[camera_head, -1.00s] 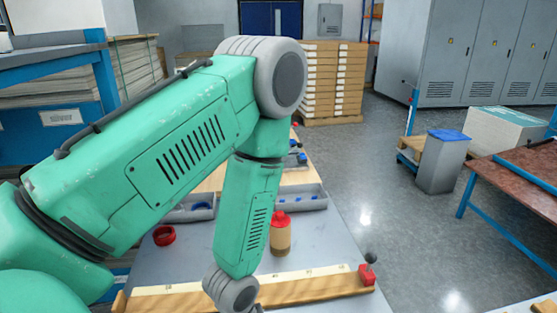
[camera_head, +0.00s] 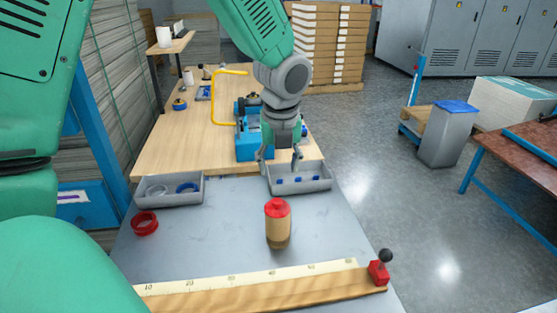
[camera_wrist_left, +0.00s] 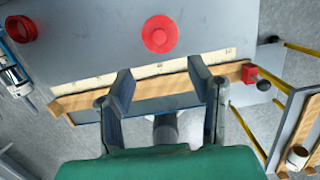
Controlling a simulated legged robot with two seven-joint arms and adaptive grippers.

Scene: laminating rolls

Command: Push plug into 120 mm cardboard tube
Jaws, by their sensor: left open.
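A tan cardboard tube (camera_head: 278,232) stands upright on the grey worktop, with a red plug (camera_head: 277,207) at its top. I cannot tell how deep the plug sits. In the left wrist view the plug (camera_wrist_left: 160,34) shows from above as a red disc with a small centre mark, and it hides the tube. My left gripper (camera_head: 281,161) is open and empty, beyond the tube near the right grey bin. In the wrist view its spread fingers (camera_wrist_left: 160,82) are apart from the plug. My right gripper is not in view.
A red ring (camera_head: 145,223) lies left of the tube. A wooden rule (camera_head: 255,285) with a red stop (camera_head: 379,272) runs along the front. Grey bins (camera_head: 168,190) (camera_head: 300,181) and a blue device (camera_head: 250,147) stand behind. The worktop around the tube is clear.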

